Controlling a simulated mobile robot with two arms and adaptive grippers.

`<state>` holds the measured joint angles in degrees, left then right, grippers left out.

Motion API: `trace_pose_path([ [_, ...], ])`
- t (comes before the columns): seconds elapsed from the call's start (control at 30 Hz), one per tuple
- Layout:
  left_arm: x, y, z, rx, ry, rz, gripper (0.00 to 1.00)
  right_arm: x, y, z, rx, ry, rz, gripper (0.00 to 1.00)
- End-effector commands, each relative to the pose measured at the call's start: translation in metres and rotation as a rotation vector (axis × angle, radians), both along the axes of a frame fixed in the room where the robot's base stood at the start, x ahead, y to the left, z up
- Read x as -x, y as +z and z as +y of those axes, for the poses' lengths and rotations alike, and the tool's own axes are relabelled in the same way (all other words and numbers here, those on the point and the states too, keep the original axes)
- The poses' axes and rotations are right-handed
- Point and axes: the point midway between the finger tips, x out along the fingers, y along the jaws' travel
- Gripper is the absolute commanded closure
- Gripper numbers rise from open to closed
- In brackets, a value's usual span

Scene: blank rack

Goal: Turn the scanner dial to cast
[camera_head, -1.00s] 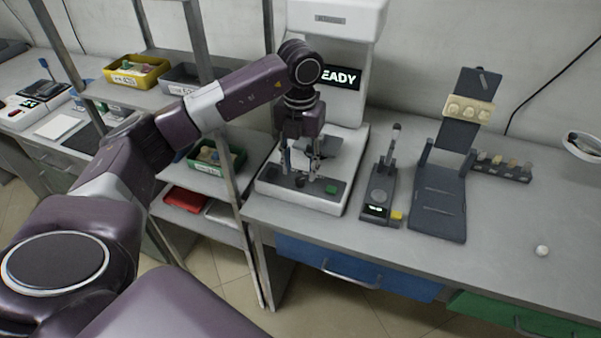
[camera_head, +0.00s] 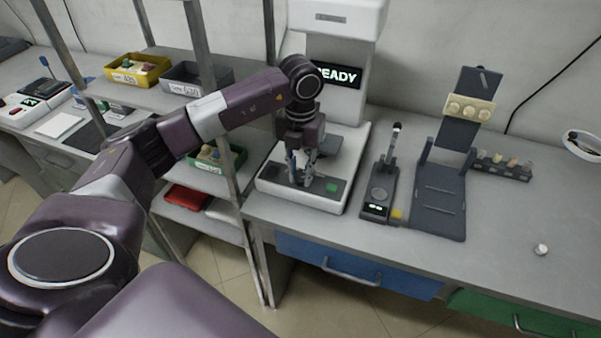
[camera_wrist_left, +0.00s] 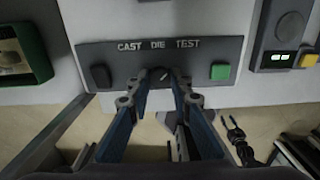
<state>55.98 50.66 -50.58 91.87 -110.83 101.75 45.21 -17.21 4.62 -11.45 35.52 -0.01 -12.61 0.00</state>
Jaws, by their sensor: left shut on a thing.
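The scanner (camera_head: 352,140) is a white machine with a lit screen that ends in "EADY"; my arm covers the start of the word. Its dark front panel (camera_wrist_left: 108,56) bears the words CAST, DIE and TEST, from left to right. The small dark dial (camera_wrist_left: 160,75) sits under DIE, partly hidden by the fingertips; I cannot tell which word its pale mark points at. My left gripper (camera_wrist_left: 161,80) is shut on the dial, one finger on each side; it also shows in the head view (camera_head: 303,182). A dark gripper shape, seemingly my right (camera_wrist_left: 236,132), hangs low beyond the bench.
A small device (camera_head: 378,195) with a lit display stands right of the scanner. A shelf upright (camera_head: 232,180) is close to the left.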

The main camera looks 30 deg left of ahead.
Motion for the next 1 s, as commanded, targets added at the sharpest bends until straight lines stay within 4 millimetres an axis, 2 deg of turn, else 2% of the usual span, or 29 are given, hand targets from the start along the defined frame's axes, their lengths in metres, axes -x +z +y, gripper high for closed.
trace_pose_path([
  [0.37, -0.0002, 0.0008, 0.0003, 0.000, 0.100, 0.000, 1.00, -0.0003, 0.0013, -0.0001, 0.000, 0.000, 0.000, 0.60],
  [1.0, -0.0006, 0.0016, 0.0001, 0.001, 0.670, -0.001, 1.00, -0.0005, 0.0097, 0.0002, 0.000, 0.000, -0.001, 0.60],
])
